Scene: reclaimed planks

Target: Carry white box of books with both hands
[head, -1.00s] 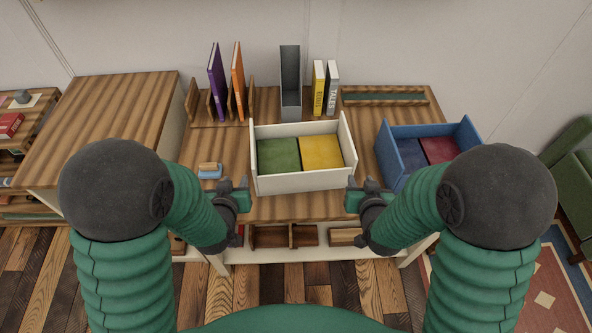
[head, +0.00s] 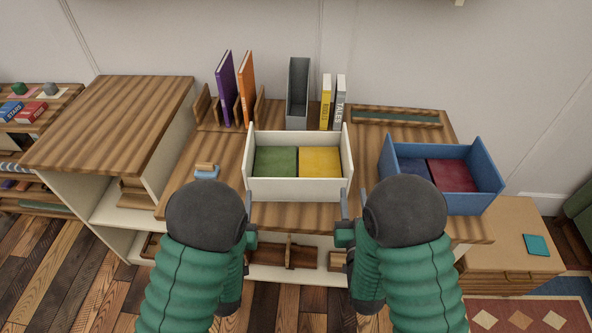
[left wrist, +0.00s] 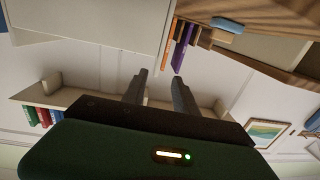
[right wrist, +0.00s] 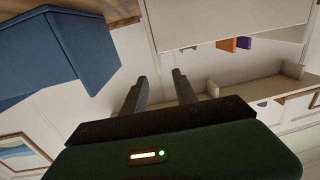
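The white box (head: 298,189) stands on the wooden desk top (head: 208,208), with a green book (head: 275,162) and a yellow book (head: 320,162) lying in it. My left gripper (head: 249,206) is near the box's front left corner, and my right gripper (head: 344,206) is near its front right corner. In the left wrist view, the fingers (left wrist: 160,77) are apart with nothing between them, and the box wall (left wrist: 95,22) is beyond them. In the right wrist view, the fingers (right wrist: 160,78) are also apart and empty, near the box wall (right wrist: 225,20). My forearms partly hide both grippers in the head view.
A blue box (head: 465,198) with books stands to the right. A blue-handled wooden thing (head: 206,171) lies to the left. Upright books (head: 225,88) and a grey holder (head: 297,92) stand behind. A cabinet (head: 110,115) borders the left. Desk top is bare around the white box's front.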

